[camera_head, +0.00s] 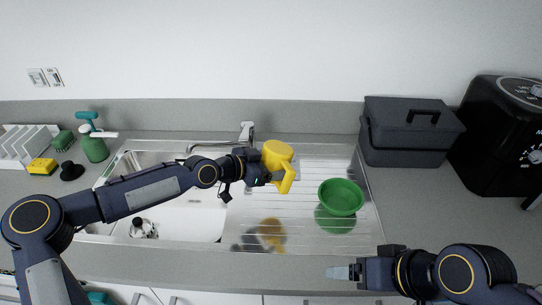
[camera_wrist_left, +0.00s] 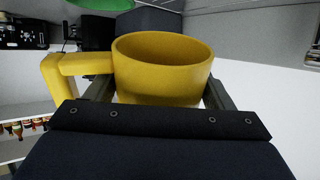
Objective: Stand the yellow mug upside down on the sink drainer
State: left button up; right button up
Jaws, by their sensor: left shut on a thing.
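The yellow mug (camera_head: 276,154) is in my left gripper (camera_head: 268,170), held above the left part of the sink drainer (camera_head: 307,236). Its base appears to face up in the head view, with the handle toward the lower right. In the left wrist view the mug (camera_wrist_left: 160,75) sits between the fingers of my left gripper (camera_wrist_left: 158,98); its open rim shows there, and that picture looks inverted. A blurred yellow reflection lies on the drainer below, apart from the mug. My right gripper (camera_head: 345,272) is near the counter's front edge; its jaw gap is not clear.
A green bowl (camera_head: 341,196) stands on the drainer, right of the mug. The sink basin (camera_head: 190,222) is at the left, with the tap (camera_head: 247,130) behind. A dark lidded box (camera_head: 410,140) and a black appliance (camera_head: 505,145) stand at the right. Drainer space around the bowl is clear.

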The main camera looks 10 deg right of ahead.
pick_arm(q)
jog(key=shift+s+r, duration=0.1)
jog(key=shift+r, duration=0.05)
notch_tip(320, 180, down, 10)
jog(key=b, duration=1)
jog(key=shift+a+b, duration=0.15)
jog(key=shift+b, duration=0.2)
jog(key=shift+f+b, duration=0.65)
jog(key=shift+f, duration=0.05)
jog(key=o, duration=1.2)
jog(key=shift+s, duration=0.1)
jog(key=shift+o, duration=0.2)
jog(key=shift+a, duration=0.1)
jog(key=b+v, duration=0.1)
jog(key=v, duration=0.6)
jog(key=shift+s+a+r, duration=0.1)
jog(key=shift+s+a, duration=0.1)
jog(key=shift+a, duration=0.1)
